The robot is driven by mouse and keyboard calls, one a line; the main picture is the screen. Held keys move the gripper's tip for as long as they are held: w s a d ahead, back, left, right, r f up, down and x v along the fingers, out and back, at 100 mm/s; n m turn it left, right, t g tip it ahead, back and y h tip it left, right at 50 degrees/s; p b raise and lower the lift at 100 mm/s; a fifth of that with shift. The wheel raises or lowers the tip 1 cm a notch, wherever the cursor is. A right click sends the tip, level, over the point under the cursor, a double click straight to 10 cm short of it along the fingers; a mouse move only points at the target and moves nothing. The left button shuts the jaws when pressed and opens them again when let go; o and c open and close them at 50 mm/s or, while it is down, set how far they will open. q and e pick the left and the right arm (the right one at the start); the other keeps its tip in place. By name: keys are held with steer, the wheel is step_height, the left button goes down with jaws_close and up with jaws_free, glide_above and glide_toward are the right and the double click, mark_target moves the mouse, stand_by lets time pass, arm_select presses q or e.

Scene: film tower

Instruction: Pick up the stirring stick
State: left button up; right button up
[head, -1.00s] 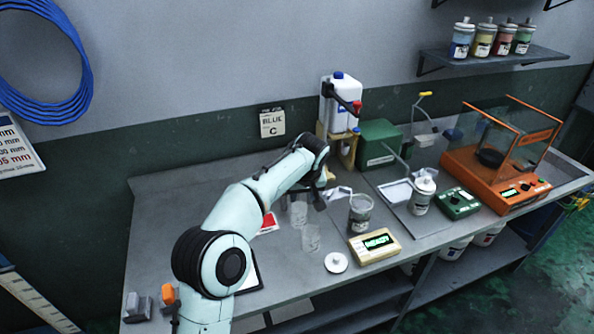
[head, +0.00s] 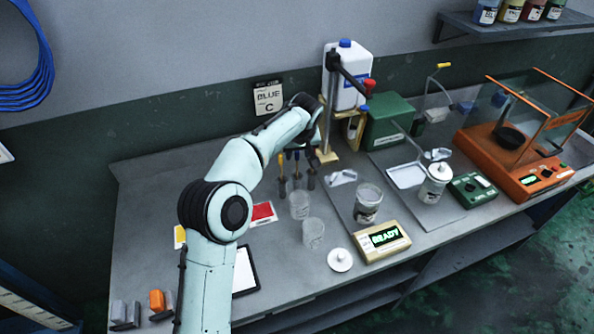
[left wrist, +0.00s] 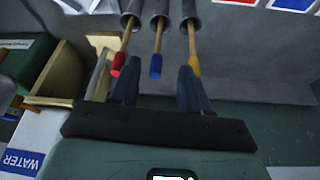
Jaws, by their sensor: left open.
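Three thin wooden sticks stand in grey holders, with yellow (left wrist: 193,66), blue (left wrist: 156,66) and red (left wrist: 118,62) tips in the left wrist view. In the head view the yellow-tipped stick (head: 281,163) and blue-tipped stick (head: 297,160) show beside my gripper. The pictures do not mark one as the stirring stick. My left gripper (left wrist: 157,82) is open and empty. In the left wrist view the blue tip lies between its fingers, with red and yellow near the left and right fingers. I cannot tell how far the tips are from the fingers. My right gripper is not in view.
A white bottle (head: 348,85) on a wooden stand and a metal post (head: 328,115) rise just right of my gripper. Clear beakers (head: 313,234), a filled beaker (head: 368,203) and a READY display box (head: 383,241) stand nearer the front.

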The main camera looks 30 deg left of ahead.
mark_target(297, 160)
arm_select(q)
steer(key=x, duration=0.8)
steer(key=shift+w+a+p, duration=0.1)
steer(key=shift+w+p, duration=0.2)
steer(key=shift+w, duration=0.15)
steer(key=shift+s, duration=0.1)
steer(key=c, duration=0.4)
jaws_close()
